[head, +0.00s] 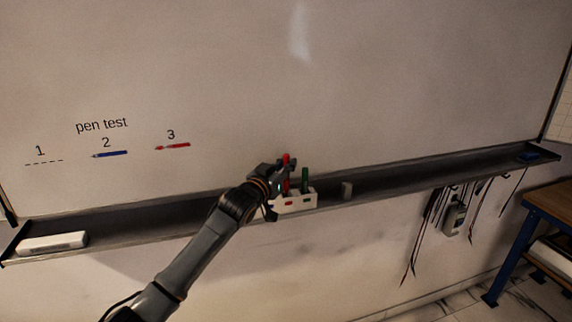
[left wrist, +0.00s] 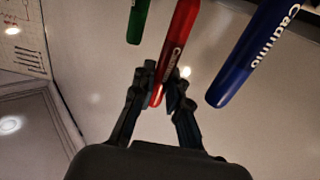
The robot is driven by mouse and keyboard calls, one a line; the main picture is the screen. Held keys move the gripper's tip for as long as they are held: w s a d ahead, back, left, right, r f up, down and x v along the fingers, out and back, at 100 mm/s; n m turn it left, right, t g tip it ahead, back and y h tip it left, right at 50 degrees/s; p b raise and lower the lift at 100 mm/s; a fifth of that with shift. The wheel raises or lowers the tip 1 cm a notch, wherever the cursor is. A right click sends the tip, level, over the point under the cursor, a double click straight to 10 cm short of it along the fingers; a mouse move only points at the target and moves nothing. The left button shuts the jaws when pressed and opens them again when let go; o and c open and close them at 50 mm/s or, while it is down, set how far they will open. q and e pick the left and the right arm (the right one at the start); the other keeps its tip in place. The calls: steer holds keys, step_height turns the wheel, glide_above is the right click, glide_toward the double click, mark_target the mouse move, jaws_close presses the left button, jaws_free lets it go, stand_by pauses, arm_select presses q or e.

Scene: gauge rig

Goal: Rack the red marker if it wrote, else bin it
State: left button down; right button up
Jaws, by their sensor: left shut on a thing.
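The red marker (head: 286,160) is upright at the white rack (head: 309,198) on the board's tray. My left gripper (head: 284,172) is shut on it, and the left wrist view shows the red marker (left wrist: 178,40) between the fingers. I cannot tell whether its lower end sits in a slot. A green marker (head: 305,176) stands in the rack just right of it. A blue marker (left wrist: 249,52) shows beside the red one in the left wrist view; my gripper mostly hides it in the head view. On the whiteboard (head: 400,80), spot 3 bears a red stroke (head: 173,147).
Under "pen test", spot 2 has a blue stroke (head: 109,154) and spot 1 only a dashed line (head: 44,161). A white eraser (head: 52,242) lies at the tray's left end. Cables hang below the tray at right.

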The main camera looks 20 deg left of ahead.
arm_select(q)
steer(key=shift+f+b, duration=0.5)
steer(key=shift+f, duration=0.6)
steer(key=shift+f, duration=0.15)
steer(key=c, duration=1.3)
jaws_free()
steer(key=shift+o, duration=0.5)
steer(key=o, duration=0.5)
